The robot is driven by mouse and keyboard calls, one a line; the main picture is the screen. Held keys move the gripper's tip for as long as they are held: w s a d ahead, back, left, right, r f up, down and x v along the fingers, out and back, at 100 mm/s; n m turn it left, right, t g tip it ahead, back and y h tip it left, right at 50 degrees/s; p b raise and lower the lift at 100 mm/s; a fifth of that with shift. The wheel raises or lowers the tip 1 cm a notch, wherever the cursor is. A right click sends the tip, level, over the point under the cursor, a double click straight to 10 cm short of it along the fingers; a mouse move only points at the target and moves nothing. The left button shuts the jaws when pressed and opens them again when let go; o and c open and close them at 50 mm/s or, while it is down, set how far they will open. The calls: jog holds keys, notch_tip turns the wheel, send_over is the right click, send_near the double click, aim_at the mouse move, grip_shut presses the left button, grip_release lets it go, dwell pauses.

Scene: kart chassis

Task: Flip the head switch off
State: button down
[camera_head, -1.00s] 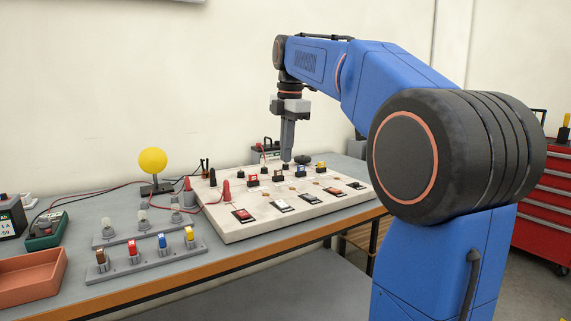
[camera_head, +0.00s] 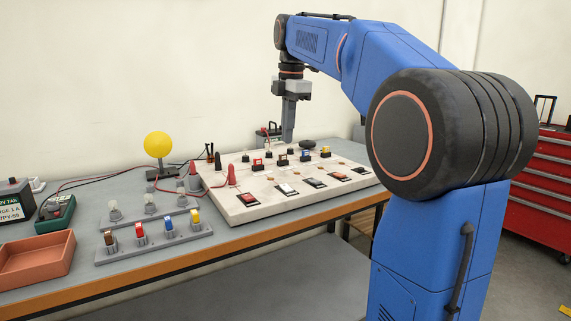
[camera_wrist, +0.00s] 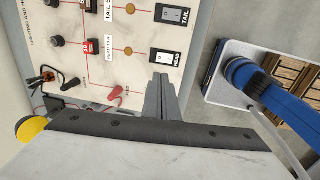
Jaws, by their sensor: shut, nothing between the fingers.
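The head switch (camera_wrist: 167,57) is a rocker with a white part in a dark frame, labelled HEAD, on the pale panel in the wrist view. I cannot tell its on or off position. The tail switch (camera_wrist: 172,15) lies just above it in that view. My gripper (camera_wrist: 160,80) is shut and empty, its fingertips appearing just below the head switch in the picture. In the head view, my gripper (camera_head: 287,139) points straight down over the switch panel (camera_head: 262,208), apart from the panel surface.
A red post (camera_wrist: 116,96) stands left of my fingers in the wrist view. A red tool cabinet (camera_head: 540,200) stands at right.

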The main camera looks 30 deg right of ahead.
aim_at(286, 188)
jog(key=f, duration=0.4)
jog(key=w+f, duration=0.1)
jog(key=f, duration=0.8)
jog(key=shift+w+f, duration=0.3)
jog(key=shift+f, duration=0.05)
jog(key=shift+f, duration=0.2)
jog(key=shift+s, duration=0.15)
jog(key=shift+s+r, duration=0.1)
jog(key=shift+s, duration=0.45)
jog(key=shift+r, duration=0.1)
